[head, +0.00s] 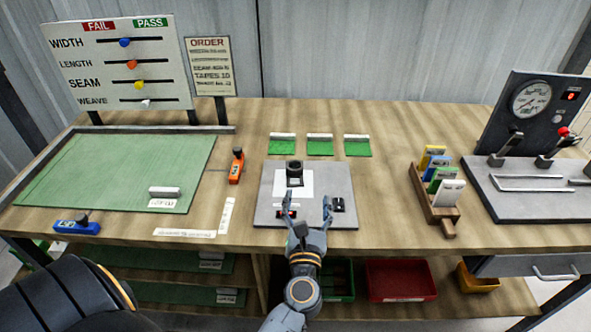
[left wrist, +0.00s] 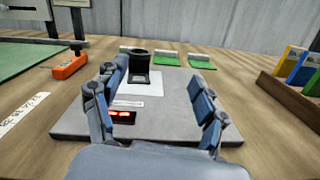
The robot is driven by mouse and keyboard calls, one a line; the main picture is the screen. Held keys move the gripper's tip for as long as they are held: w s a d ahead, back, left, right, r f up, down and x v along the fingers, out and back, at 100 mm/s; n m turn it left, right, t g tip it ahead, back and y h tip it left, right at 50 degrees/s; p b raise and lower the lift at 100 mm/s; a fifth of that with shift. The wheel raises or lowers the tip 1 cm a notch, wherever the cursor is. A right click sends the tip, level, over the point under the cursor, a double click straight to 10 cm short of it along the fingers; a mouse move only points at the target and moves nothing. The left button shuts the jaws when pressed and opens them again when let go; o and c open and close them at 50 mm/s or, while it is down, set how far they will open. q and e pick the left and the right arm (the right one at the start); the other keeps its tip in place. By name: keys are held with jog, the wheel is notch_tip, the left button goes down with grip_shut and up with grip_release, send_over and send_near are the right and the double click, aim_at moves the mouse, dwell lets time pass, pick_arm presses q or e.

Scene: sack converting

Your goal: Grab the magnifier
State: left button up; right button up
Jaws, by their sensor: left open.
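The magnifier looks to be the short black cylinder (head: 294,172) standing upright on a white sheet (head: 307,185) on the grey plate (head: 263,211). In the left wrist view the magnifier (left wrist: 139,68) stands beyond the fingers, nearer the left one. My left gripper (head: 306,201) is open and empty over the front of the plate, on the near side of the magnifier and apart from it. Its two fingers also show in the left wrist view (left wrist: 158,82). My right gripper is not in view.
A small device with red lights (left wrist: 123,116) is partly hidden by the left finger. A small black item (head: 338,205) lies right of the gripper. An orange tool (head: 236,166) lies left of the plate, a wooden card holder (head: 433,207) right. Green swatches (head: 320,146) lie behind.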

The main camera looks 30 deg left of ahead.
aim_at(295, 166)
pick_arm(q)
jog(key=a+f+n+g, duration=0.1)
jog(key=n+g+y, duration=0.1)
jog(key=n, duration=0.1)
jog(key=shift+s+a+f, duration=0.25)
jog(key=shift+a+f, duration=0.1)
jog(key=shift+a, duration=0.05)
jog(key=shift+w+a+n, duration=0.3)
jog(key=shift+n, duration=0.1)
jog(key=x, duration=1.3)
jog(key=shift+s+a, duration=0.1)
jog(key=shift+a, duration=0.05)
jog(key=shift+s+r, duration=0.1)
jog(key=shift+c, duration=1.3)
jog(key=c, duration=1)
